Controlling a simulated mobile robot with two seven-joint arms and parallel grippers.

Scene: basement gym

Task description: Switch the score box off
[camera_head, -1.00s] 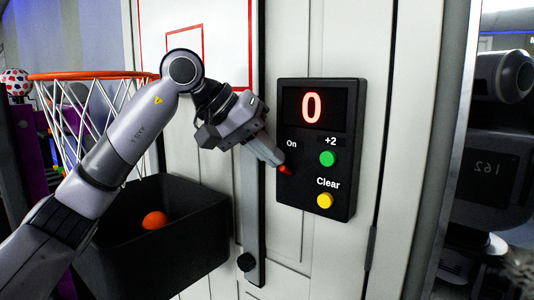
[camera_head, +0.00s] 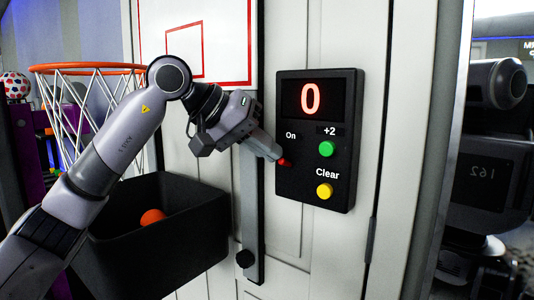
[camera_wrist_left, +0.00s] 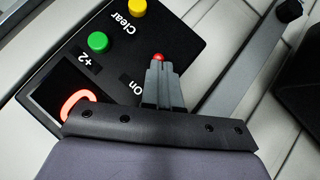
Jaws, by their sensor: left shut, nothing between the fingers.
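The score box (camera_head: 341,187) is a black panel mounted on the white door, with a lit red 0 (camera_head: 311,98) on its display. Its red switch (camera_head: 285,162) sits below the word On, left of the green +2 button (camera_head: 327,149) and the yellow Clear button (camera_head: 324,191). My left gripper (camera_head: 277,155) is shut and empty, its tips right at the red switch. In the left wrist view the red switch (camera_wrist_left: 158,57) shows just beyond the closed fingertips (camera_wrist_left: 157,66); I cannot tell whether they touch. My right gripper is not in view.
A basketball hoop (camera_head: 90,69) and a black bin (camera_head: 180,235) with an orange ball (camera_head: 153,217) stand at the left. A dark vertical bar (camera_head: 251,215) runs down the door beside the box. A mirror at the right shows my reflection.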

